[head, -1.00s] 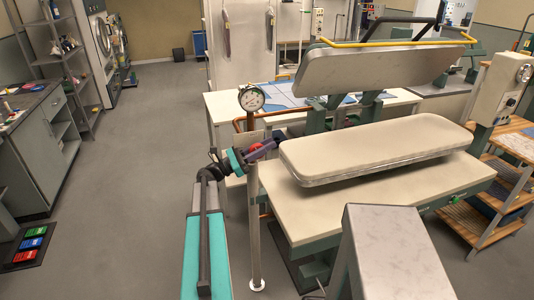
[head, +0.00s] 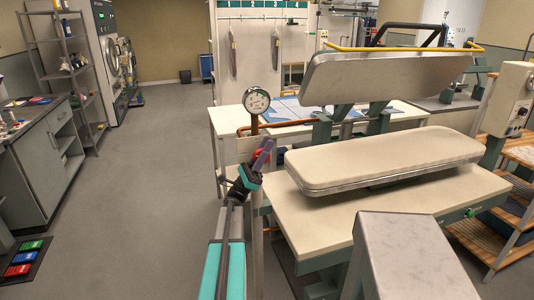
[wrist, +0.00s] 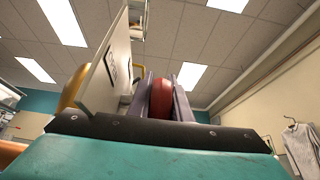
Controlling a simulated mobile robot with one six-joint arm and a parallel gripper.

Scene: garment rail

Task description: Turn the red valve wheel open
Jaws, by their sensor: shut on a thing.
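The red valve wheel (head: 259,155) is small in the head view, below a round gauge on a copper pipe, and partly hidden by my gripper (head: 265,150). In the wrist view the wheel's red rim (wrist: 162,97) sits between the two purple-grey fingers of my gripper (wrist: 164,88), which is shut on it. The fingers point up and slightly right in the head view. The wheel's hub and far side are hidden.
A pressure gauge (head: 256,100) stands just above the wheel. A white plate with dark markings (wrist: 105,78) is close left of the fingers. A pressing machine with a padded board (head: 385,158) stands close on the right. Open grey floor (head: 150,150) lies to the left.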

